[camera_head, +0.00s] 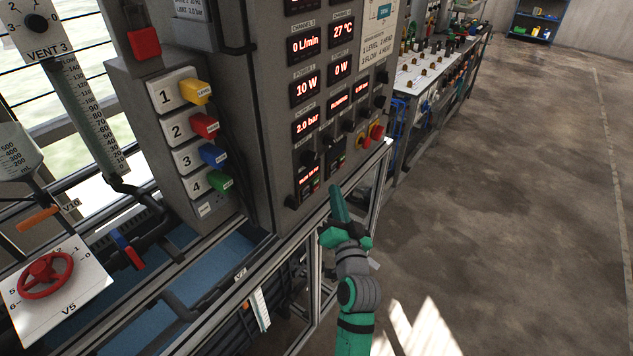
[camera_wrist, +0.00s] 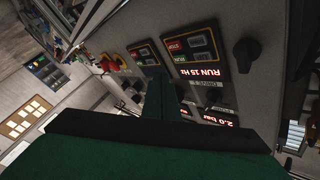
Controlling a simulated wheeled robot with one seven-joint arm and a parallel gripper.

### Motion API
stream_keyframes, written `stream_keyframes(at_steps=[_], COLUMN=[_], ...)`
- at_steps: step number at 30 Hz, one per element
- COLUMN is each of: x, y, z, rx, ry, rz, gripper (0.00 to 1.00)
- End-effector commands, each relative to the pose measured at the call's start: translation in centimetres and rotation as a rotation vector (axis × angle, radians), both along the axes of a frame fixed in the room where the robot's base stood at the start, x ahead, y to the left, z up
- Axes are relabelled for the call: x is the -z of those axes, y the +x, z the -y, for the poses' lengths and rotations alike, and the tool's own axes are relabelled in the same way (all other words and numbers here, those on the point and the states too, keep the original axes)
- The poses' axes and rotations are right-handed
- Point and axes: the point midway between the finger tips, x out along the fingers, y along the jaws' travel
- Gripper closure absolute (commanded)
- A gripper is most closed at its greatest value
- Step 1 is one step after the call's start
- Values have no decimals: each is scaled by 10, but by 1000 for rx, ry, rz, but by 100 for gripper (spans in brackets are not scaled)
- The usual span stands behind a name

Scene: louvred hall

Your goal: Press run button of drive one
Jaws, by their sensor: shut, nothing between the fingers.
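The control panel (camera_head: 325,100) carries two small dark drive units low on its face. The lower left drive (camera_head: 308,181) has a red lit display; in the wrist view this drive (camera_wrist: 197,55) reads "RUN 15 Hz", with a red and a green button beside the display. The label by it appears to read "DRIVE 1". The second drive (camera_wrist: 147,55) sits beside it, partly behind my fingers. My gripper (camera_head: 337,190) is shut and empty, in front of the panel's lower part, its tip seemingly near the drives. Whether it touches anything cannot be told.
A black knob (camera_wrist: 247,53) stands out near the drive. The floor (camera_head: 510,220) at right is clear.

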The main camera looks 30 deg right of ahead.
Motion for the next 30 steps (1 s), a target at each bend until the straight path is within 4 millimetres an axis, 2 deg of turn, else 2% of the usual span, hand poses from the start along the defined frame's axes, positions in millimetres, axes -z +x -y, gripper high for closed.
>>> stream_keyframes(at_steps=[9, 30], x=[0, 0], y=[-21, -22], z=[9, 9], rx=[1, 0], ry=[0, 0], rz=[0, 0], gripper=[100, 100])
